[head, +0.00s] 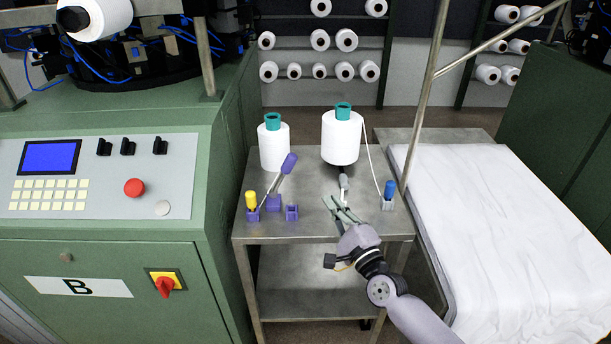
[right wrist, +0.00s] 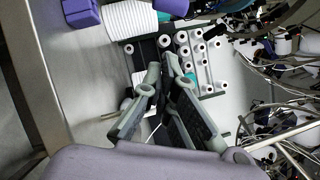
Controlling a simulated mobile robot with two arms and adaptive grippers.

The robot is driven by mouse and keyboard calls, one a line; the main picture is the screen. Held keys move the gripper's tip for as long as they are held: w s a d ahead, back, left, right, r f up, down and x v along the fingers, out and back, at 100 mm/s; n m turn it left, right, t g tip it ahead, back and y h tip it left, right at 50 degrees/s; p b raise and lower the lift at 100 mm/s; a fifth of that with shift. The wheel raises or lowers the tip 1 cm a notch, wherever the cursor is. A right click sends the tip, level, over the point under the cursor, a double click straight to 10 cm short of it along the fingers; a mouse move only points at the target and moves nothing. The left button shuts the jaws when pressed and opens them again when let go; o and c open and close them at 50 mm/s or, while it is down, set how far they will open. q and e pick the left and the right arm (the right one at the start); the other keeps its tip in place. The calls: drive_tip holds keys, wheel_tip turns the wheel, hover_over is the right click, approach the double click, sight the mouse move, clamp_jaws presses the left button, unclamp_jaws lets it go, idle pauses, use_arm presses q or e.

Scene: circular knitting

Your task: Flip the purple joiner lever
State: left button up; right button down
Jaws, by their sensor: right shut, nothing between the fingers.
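The purple joiner (head: 274,203) stands on the metal cart, left of centre. Its lever, with a purple handle (head: 289,163), points up and leans to the right. My right gripper (head: 337,203) is over the cart to the right of the joiner, apart from the lever, shut and empty. The right wrist view shows its fingers (right wrist: 162,68) and a purple part (right wrist: 82,13) at the top left edge; I cannot tell which part it is. My left gripper is not in view.
Two white yarn cones (head: 273,150) (head: 341,140) stand behind on the cart (head: 325,228). A yellow-handled tool (head: 251,200), an empty purple holder (head: 291,212) and a blue-handled tool (head: 389,189) stand near. The green machine (head: 120,225) is left, a white cloth stack (head: 500,210) right.

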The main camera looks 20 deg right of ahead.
drive_tip(key=x, duration=0.7)
drive_tip(key=shift+w+p, duration=0.1)
drive_tip(key=shift+p, duration=0.2)
drive_tip(key=shift+w+a+r+p, duration=0.4)
drive_tip(key=shift+w+a+p, duration=0.1)
drive_tip(key=shift+a, duration=0.25)
drive_tip(key=shift+w+a+r+p, duration=0.35)
drive_tip(key=shift+w+a+p, duration=0.1)
drive_tip(key=shift+a, duration=0.3)
